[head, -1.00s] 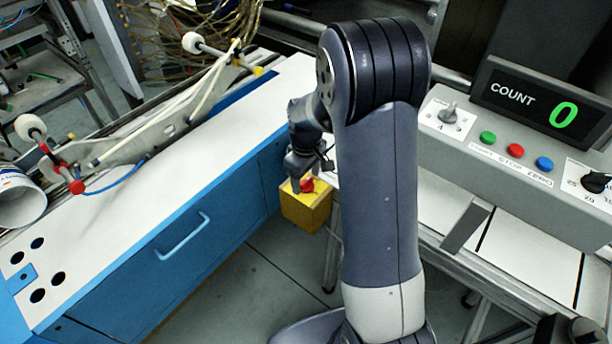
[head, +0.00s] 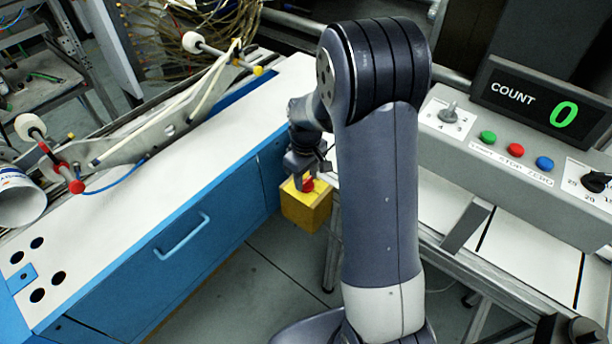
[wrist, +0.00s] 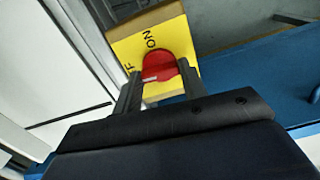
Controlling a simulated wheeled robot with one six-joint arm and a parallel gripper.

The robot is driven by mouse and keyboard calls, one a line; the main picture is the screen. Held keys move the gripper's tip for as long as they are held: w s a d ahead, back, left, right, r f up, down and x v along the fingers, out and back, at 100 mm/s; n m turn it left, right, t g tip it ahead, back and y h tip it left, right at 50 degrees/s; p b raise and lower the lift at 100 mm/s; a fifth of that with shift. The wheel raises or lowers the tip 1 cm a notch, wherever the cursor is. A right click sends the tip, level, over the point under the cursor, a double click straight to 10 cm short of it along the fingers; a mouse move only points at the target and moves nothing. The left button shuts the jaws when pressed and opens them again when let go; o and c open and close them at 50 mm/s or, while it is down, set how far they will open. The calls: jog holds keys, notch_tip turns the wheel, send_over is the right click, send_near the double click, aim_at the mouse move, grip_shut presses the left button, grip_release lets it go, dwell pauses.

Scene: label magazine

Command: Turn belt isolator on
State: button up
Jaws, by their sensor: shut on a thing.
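The belt isolator is a yellow box (head: 306,211) with a red knob (head: 309,184) on its top face, at the end of the blue cabinet in the head view. In the wrist view the yellow face (wrist: 185,33) carries the word ON beyond the red knob (wrist: 158,65) and part of OFF to its left. A short white mark shows on the knob; which label it points to is not clear. My gripper (wrist: 160,86) is shut on the red knob, one finger on each side. The fingers and gripper body hide the near part of the face.
A blue cabinet (head: 180,240) with a white top lies left of my arm. A grey console (head: 465,155) with buttons, dials and a COUNT display (head: 540,96) reading 0 stands right. A metal arm with rollers (head: 165,125) lies across the white top.

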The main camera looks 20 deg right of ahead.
jog(key=m, duration=0.8)
jog(key=shift+m+b, duration=0.3)
jog(key=shift+b, duration=0.1)
jog(key=m, duration=0.4)
jog(key=shift+m, duration=2.3)
jog(key=o, duration=1)
